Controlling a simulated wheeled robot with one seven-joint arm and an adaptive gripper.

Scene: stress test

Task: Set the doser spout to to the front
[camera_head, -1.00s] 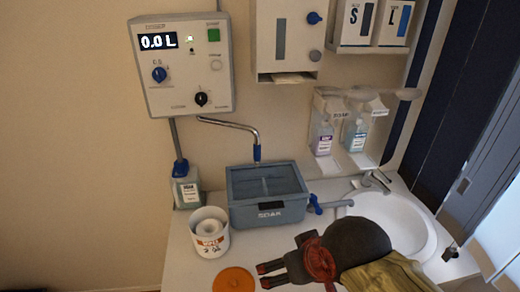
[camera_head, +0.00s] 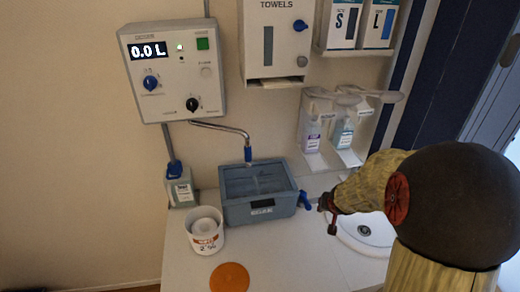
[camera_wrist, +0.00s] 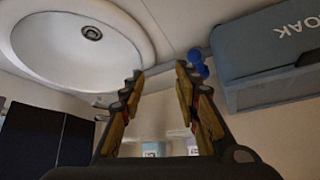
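The doser (camera_head: 173,68) is a grey wall box whose display reads 0.0 L, with a blue knob and a black knob. Its spout (camera_head: 222,128) is a bent metal pipe that leaves the box's underside to the right and ends in a blue tip (camera_head: 248,154) above the grey SOAK tub (camera_head: 240,212). My gripper (camera_head: 324,206) is to the right of the tub, near the blue valve handle (camera_head: 306,200), away from the spout. In the wrist view my gripper (camera_wrist: 160,71) is open and empty, with the blue handle (camera_wrist: 196,62) close to its right fingertip. Contact cannot be told.
My arm covers part of the sink (camera_head: 365,232). A white tub (camera_head: 206,238) and an orange disc (camera_head: 230,277) are at the counter's front left. A bottle (camera_head: 180,190) stands under the doser. Soap dispensers (camera_head: 312,135) and a towel box (camera_head: 278,40) are on the wall.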

